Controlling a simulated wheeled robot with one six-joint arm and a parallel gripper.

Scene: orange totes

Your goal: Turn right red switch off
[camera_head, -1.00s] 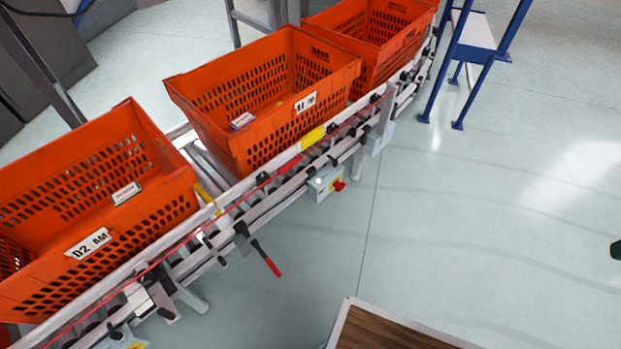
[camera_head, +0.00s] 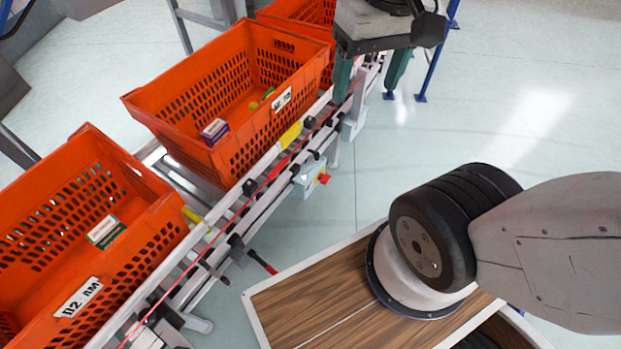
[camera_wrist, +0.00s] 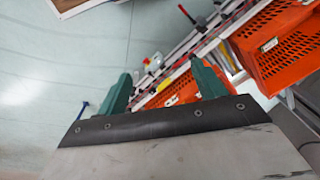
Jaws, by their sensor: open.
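A small red knob (camera_wrist: 147,61) on a pale box shows in the wrist view, between my fingers but farther off. My gripper (camera_head: 367,92) has green fingers, is open and empty, and hangs over the conveyor, above and to the right of the switch. Both fingers also show in the wrist view (camera_wrist: 162,72). Neither finger touches the switch. The switch's exact position is too small to read.
Orange totes (camera_head: 235,85) with small boxes in them stand on the conveyor. A red-handled lever (camera_head: 262,262) sticks out below the rail. A second grey box (camera_head: 354,123) hangs under the rail near my gripper. Blue legs (camera_head: 433,60) stand behind; floor right of the conveyor is clear.

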